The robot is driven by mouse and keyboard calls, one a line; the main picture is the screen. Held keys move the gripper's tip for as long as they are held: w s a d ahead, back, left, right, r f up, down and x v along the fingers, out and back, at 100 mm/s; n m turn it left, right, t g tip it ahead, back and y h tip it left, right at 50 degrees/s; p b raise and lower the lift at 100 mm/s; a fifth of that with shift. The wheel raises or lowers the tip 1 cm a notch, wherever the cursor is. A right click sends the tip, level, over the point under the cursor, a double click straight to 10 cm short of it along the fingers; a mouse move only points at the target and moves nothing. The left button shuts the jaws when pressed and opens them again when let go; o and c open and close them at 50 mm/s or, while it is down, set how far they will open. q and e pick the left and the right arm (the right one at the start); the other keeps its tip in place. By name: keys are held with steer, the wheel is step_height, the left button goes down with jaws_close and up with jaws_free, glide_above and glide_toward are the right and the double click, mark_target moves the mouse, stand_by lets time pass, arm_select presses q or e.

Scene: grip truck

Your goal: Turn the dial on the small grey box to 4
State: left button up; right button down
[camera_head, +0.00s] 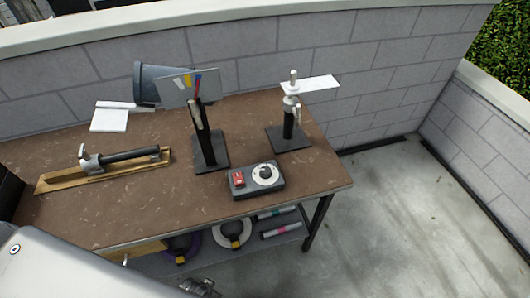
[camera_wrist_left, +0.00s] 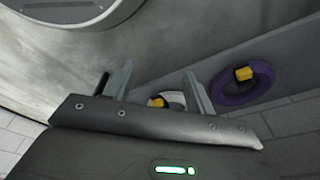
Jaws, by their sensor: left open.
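The small grey box (camera_head: 256,184) lies on the brown workbench near its right front edge in the head view. Its top carries a red switch (camera_head: 239,180) on the left and a round white dial (camera_head: 265,173) with a dark knob on the right. The dial's numbers and the knob's setting are too small to read. My left gripper (camera_wrist_left: 160,75) shows in the wrist view with its two fingers apart and nothing between them. The box is not in that view, and the gripper is away from it. My right gripper is not in view.
On the workbench (camera_head: 105,213), a dark stand with a tilted plate (camera_head: 192,88) rises behind the box, and a clamp stand (camera_head: 289,120) stands behind right. A wooden board with a black tube (camera_head: 105,165) lies left. Coiled cables (camera_head: 233,233) sit on the lower shelf.

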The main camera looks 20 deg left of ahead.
arm_select(q)
steer(key=w+r+p, duration=0.4)
steer(key=r, duration=1.1)
step_height(320, 180, up, 32)
steer(key=n+g+p, duration=0.2)
steer(key=n+p, duration=0.2)
steer(key=p, duration=0.5)
glide_above(266, 170)
step_height(266, 170, down, 8)
steer(key=shift+a+f+p, duration=0.1)
steer(key=shift+p, duration=0.65)
steer(key=shift+f, duration=0.85)
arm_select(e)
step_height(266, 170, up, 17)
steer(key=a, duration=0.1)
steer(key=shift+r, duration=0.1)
arm_select(q)
steer(key=c, duration=1)
